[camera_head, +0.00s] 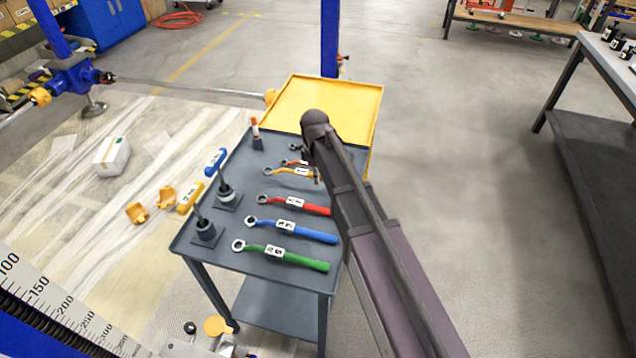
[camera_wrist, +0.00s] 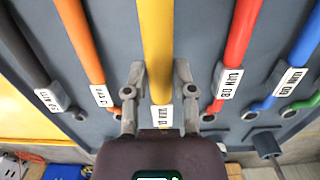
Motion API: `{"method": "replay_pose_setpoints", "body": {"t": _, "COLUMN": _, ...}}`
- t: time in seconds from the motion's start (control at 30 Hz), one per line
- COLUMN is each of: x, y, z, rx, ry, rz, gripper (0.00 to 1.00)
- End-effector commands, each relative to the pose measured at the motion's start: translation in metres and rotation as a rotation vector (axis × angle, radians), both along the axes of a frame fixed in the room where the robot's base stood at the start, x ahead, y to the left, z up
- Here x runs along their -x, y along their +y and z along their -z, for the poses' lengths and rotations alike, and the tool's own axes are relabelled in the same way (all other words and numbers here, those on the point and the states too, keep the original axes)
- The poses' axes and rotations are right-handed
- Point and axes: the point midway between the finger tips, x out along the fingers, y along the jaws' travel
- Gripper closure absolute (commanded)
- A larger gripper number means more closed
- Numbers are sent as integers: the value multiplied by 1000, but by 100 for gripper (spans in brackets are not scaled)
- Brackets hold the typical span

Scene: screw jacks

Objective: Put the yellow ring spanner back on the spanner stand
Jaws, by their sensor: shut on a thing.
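The yellow ring spanner (camera_head: 292,171) is in the row of spanners on the grey cart top (camera_head: 246,219). In the wrist view its yellow handle (camera_wrist: 157,35) runs up between my fingers, with a white label near my palm. My gripper (camera_wrist: 160,78) is shut on this handle; in the head view the arm partly hides the gripper (camera_head: 317,172). The ring end is hidden in the wrist view. I cannot tell whether the spanner touches the surface. Dark posts on square bases, one (camera_head: 205,230) near the front left, stand on the cart; I cannot tell which thing is the spanner stand.
Beside the yellow spanner lie a red spanner (camera_head: 295,205), a blue one (camera_head: 292,230) and a green one (camera_head: 285,256). An orange handle (camera_wrist: 82,40) is close on the left in the wrist view. A yellow tray (camera_head: 350,92) adjoins the cart's far end.

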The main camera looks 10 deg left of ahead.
Motion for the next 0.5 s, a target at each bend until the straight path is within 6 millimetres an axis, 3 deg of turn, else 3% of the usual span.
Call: {"method": "replay_pose_setpoints", "body": {"t": 0.5, "x": 0, "y": 0, "z": 34, "rx": 0, "ry": 0, "rz": 1, "gripper": 100}}
